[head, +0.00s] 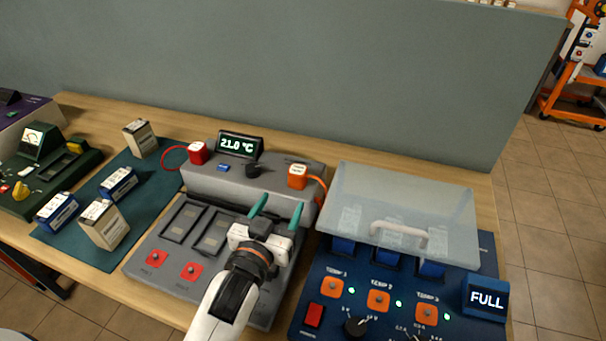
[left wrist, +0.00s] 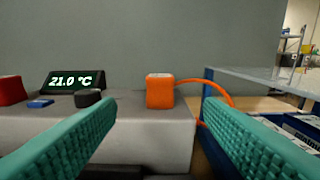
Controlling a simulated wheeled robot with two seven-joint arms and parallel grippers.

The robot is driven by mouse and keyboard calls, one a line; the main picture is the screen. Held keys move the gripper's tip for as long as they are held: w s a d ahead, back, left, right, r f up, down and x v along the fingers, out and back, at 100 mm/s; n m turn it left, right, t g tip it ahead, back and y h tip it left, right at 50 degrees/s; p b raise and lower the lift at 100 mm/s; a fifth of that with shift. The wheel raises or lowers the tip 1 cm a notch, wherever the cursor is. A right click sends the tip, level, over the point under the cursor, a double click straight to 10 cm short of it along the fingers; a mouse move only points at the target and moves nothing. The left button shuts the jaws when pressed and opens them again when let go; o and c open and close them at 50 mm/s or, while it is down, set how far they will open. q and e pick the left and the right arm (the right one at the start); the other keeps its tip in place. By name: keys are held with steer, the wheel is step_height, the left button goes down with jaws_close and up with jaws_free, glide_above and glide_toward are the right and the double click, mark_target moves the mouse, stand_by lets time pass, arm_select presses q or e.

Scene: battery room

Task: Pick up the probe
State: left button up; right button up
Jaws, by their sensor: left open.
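The probe seems to be the orange block (head: 297,176) with an orange cable, on the back right of the grey device (head: 210,182) with the 21.0 °C display. In the left wrist view the orange block (left wrist: 160,91) stands upright, ahead of and between the two fingers. My left gripper (head: 277,210) has green fingers and is open and empty. It is over the grey device, just in front of the orange block and apart from it. In the left wrist view the left gripper's (left wrist: 162,128) fingers frame the block. My right gripper is not in view.
A red block (head: 197,152) with a red cable sits at the device's back left. A black knob (head: 253,170) stands between the blocks. A blue unit (head: 318,272) with a clear lid (head: 405,205) stands close on the right. Boxed batteries lie on a teal mat (head: 75,245).

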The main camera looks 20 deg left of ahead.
mark_target(295, 179)
arm_select(q)
steer(key=w+p, duration=0.1)
steer(key=w, duration=0.4)
steer(key=shift+w+r, duration=0.1)
steer(key=shift+w, duration=0.35)
steer(key=w+p, duration=0.1)
steer(key=w, duration=0.3)
steer(key=shift+w+d+p, duration=0.15)
steer(key=shift+w+p, duration=0.25)
steer(key=shift+w, duration=0.3)
steer(key=shift+s, duration=0.15)
steer(key=shift+c, duration=0.8)
steer(key=c, duration=0.9)
